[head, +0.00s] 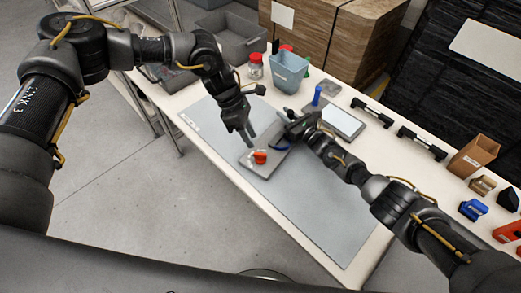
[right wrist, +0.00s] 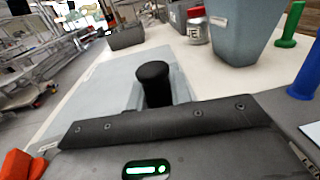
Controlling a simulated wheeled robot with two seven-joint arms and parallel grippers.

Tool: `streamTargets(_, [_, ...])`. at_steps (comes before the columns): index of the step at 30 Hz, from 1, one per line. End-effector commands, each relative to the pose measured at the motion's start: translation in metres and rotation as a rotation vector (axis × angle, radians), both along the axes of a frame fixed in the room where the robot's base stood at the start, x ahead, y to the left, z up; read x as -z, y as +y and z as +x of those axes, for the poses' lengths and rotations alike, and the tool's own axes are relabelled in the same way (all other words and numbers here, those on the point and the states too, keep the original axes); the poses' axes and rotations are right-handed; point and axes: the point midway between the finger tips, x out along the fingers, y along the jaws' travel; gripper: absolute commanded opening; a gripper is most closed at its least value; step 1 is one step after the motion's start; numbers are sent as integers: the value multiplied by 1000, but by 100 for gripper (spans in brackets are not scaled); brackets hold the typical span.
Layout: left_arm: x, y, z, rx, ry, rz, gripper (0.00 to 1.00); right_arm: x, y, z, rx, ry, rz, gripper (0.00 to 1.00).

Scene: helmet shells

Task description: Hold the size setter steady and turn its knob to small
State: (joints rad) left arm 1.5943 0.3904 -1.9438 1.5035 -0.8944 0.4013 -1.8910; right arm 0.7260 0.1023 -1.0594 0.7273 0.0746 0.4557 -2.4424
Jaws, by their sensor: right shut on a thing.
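The size setter (head: 278,162) is a grey plate lying on the blue-grey mat, with an orange-red knob (head: 260,157) near its left end. My left gripper (head: 249,139) points down just above and left of the knob, apart from it; its finger gap is too small to make out. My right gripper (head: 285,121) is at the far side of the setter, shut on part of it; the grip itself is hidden. In the right wrist view a black upright post (right wrist: 155,82) stands just beyond the gripper's dark body. An orange-red piece shows at the lower left there.
Behind the grippers stand a blue-grey bin (head: 288,72), a red-lidded jar (head: 255,68), a blue post (head: 317,96) and a white-topped pad (head: 341,122). Black handles, a brown box (head: 474,156) and small parts line the right edge. The near mat (head: 325,215) is clear.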

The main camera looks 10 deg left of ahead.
Motion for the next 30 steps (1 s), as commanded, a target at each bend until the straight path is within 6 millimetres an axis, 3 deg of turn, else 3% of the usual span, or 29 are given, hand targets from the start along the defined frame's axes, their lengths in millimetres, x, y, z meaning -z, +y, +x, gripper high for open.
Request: streamTargets(30, [-23,15,4,-2316,972,302,33,0,0,0,0,0,0,0])
